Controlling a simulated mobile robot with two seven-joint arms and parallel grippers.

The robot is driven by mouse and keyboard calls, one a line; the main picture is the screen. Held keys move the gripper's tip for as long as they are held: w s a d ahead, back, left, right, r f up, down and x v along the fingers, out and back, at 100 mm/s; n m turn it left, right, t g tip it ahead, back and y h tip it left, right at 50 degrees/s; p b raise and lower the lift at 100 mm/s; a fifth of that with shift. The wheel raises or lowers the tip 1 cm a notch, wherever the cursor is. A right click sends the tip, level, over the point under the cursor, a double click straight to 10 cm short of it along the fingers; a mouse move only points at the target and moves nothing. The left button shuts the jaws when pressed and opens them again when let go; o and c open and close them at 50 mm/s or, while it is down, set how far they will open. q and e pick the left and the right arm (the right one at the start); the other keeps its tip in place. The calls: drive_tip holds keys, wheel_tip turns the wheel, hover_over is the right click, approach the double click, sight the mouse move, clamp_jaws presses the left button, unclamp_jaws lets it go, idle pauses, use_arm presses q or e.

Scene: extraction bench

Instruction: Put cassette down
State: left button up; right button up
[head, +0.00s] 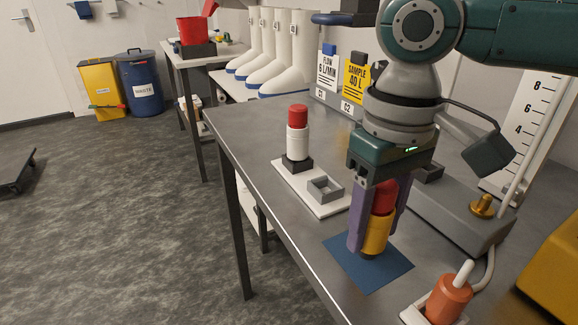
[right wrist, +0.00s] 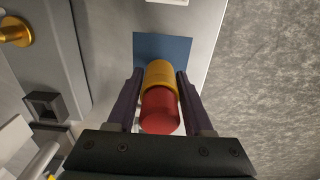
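The cassette (head: 377,233) is an upright cylinder with a yellow lower body and a red top. It is over the blue mat (head: 387,277) on the bench. My right gripper (head: 378,225) points down with its purple fingers on both sides of the cassette, closed against the yellow part. The right wrist view shows the cassette (right wrist: 160,78) between the fingers, with the blue mat (right wrist: 186,48) beyond it. The cassette's lower end is close to the mat; I cannot tell whether it touches. My left gripper is not in view.
A white plate (head: 326,206) holds a red-and-white cylinder (head: 297,140) and an empty grey square socket (head: 325,189). An orange-red object (head: 447,300) stands at the front right. A grey box with a brass knob (head: 482,206) is right of the mat.

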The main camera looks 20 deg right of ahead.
drive_tip(key=o, duration=0.4)
drive_tip(key=shift+c, duration=0.2)
wheel_tip(320, 180, up, 12)
drive_tip(key=shift+r+p, duration=0.15)
drive_tip(key=shift+p, duration=0.75)
